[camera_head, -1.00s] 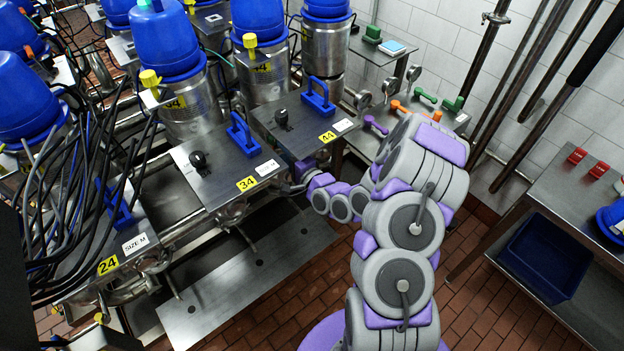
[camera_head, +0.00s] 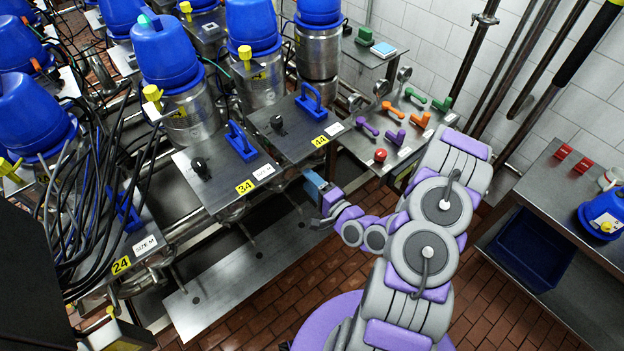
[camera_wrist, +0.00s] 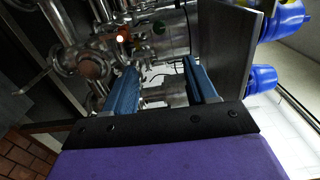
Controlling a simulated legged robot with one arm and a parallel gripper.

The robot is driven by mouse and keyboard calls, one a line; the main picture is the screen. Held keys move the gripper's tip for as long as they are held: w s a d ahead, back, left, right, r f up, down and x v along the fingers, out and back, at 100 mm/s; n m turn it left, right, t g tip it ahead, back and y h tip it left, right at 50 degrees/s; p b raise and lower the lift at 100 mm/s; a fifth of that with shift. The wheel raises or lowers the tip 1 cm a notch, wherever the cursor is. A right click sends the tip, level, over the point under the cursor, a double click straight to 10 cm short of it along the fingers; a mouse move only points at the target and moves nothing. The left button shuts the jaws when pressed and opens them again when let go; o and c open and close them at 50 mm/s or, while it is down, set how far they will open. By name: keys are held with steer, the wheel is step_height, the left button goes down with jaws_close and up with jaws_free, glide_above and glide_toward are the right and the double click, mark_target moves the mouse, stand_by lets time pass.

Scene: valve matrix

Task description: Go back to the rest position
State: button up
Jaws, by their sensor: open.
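My gripper (camera_head: 320,188) is at the end of my grey and purple arm, in front of and below the front edge of the panel marked 44 (camera_head: 300,128). In the wrist view its two blue fingers (camera_wrist: 163,88) stand apart with nothing between them. Beyond the fingers the wrist view shows steel pipes and valve fittings (camera_wrist: 95,65), the edge of a steel panel (camera_wrist: 228,50) and blue-capped housings (camera_wrist: 275,78). My arm is bent and reaches left from its purple base.
The panel marked 34 (camera_head: 222,172) stands to the left. A steel shelf (camera_head: 365,140) with coloured handles and a red knob (camera_head: 380,155) is behind the gripper. A side table (camera_head: 560,190) with a blue bin (camera_head: 535,250) is on the right. Brick floor (camera_head: 300,290) lies open in front.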

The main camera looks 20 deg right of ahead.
steer(key=shift+s+a, duration=0.15)
stand_by(0.4)
